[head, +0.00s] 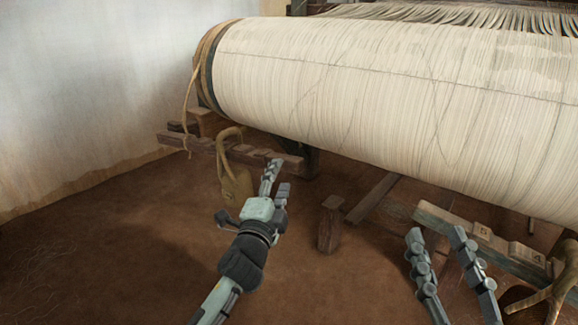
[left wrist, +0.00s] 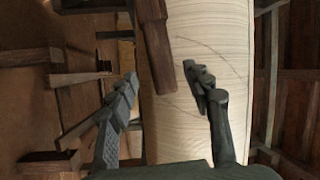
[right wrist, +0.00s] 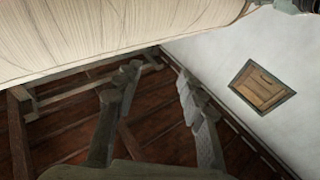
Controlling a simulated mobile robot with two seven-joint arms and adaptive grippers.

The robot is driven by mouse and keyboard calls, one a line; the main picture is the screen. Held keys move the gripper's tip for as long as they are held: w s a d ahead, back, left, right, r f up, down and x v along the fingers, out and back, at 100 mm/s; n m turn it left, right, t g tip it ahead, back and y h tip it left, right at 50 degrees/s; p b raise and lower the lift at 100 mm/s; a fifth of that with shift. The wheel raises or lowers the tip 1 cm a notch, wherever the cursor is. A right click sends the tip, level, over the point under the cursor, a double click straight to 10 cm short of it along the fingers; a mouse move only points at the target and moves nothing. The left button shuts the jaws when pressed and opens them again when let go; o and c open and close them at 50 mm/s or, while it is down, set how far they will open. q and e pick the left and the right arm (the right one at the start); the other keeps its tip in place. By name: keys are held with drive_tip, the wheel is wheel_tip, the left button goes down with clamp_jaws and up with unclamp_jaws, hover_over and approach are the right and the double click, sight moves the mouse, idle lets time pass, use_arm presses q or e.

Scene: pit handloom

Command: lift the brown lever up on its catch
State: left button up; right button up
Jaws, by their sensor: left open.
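A short brown wooden piece (head: 329,232), which looks like the lever, stands low under the cloth roll in the head view. A dark brown bar (left wrist: 157,55) reaches down between my left fingers in the left wrist view; I cannot tell for sure that it is the same piece. My left gripper (head: 277,178) is open and empty, left of the short piece and apart from it. My right gripper (head: 437,236) is open and empty at the lower right. The catch cannot be made out clearly.
The large roll of pale threads (head: 390,95) hangs over the work area. A notched beam (head: 470,232) lies just beyond my right gripper. A wooden rail (head: 255,152) with a looped strap (head: 235,180) is at the left. The brown floor (head: 120,250) is open at left.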

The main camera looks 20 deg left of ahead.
sight(284, 168)
use_arm(q)
drive_tip(key=w, duration=0.4)
drive_tip(key=w+r, duration=0.1)
drive_tip(key=w, duration=0.1)
drive_tip(key=shift+w+a, duration=0.25)
drive_tip(key=shift+w, duration=0.15)
clamp_jaws()
drive_tip(key=shift+f, duration=0.15)
